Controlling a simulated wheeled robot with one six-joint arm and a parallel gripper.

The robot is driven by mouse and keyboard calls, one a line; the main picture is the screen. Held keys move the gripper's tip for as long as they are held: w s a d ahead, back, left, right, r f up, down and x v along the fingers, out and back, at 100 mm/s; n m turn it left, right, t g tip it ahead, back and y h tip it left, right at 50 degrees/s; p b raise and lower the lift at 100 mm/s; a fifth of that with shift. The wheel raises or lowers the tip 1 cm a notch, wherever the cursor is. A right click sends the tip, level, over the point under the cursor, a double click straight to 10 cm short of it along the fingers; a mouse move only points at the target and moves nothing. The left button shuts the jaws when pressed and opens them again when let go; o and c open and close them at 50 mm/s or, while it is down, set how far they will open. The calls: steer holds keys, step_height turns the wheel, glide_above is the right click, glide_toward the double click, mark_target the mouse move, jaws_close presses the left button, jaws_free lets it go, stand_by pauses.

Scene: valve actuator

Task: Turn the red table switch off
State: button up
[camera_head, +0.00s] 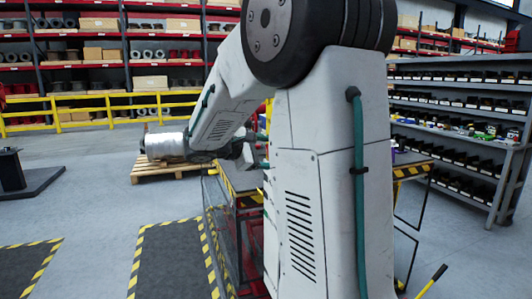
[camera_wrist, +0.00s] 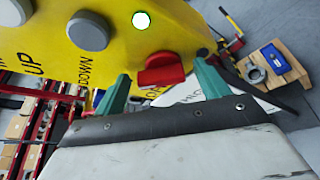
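The red switch (camera_wrist: 165,70) is a raised red knob on a yellow panel (camera_wrist: 110,40) in the wrist view. My gripper (camera_wrist: 161,72) is open, with one green finger to the left of the switch and one to the right. Gaps show between the fingers and the knob, and nothing is held. Whether the fingertips touch the panel I cannot tell. In the head view my own arm covers the middle, and I cannot make out the switch or panel.
Grey round buttons (camera_wrist: 88,33) and a white round light (camera_wrist: 141,20) sit on the panel near the switch. A wooden board with a blue item (camera_wrist: 275,60) lies beyond at right. In the head view, a pallet (camera_head: 160,170) and shelves (camera_head: 460,125) stand around open floor.

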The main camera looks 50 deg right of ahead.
steer(key=c, duration=0.9)
steer(key=shift+o, duration=0.2)
steer(key=n, duration=0.1)
steer(key=n+g+y, duration=0.1)
steer(key=n, duration=0.1)
steer(key=shift+w+d+g, duration=0.15)
steer(key=shift+w+g, duration=0.1)
steer(key=shift+g, duration=0.05)
steer(key=n, duration=0.1)
steer(key=n+g+y, duration=0.1)
steer(key=shift+w+d+n+y, duration=0.1)
steer(key=shift+w+n+y, duration=0.05)
steer(key=shift+n+y, duration=0.15)
steer(key=n+g, duration=0.1)
steer(key=n, duration=0.1)
steer(key=n+g+y, duration=0.1)
steer(key=shift+w+d+f+n+g, duration=0.15)
steer(key=shift+w+n+g, duration=0.1)
steer(key=shift+n+g, duration=0.05)
steer(key=shift+w+f+n+g+y, duration=0.15)
steer(key=shift+n+g, duration=0.3)
steer(key=shift+n, duration=0.25)
steer(key=shift+s+f+n+g+y, duration=0.15)
steer(key=shift+n+g, duration=0.3)
steer(key=shift+n, duration=0.25)
steer(key=shift+w+r, duration=0.1)
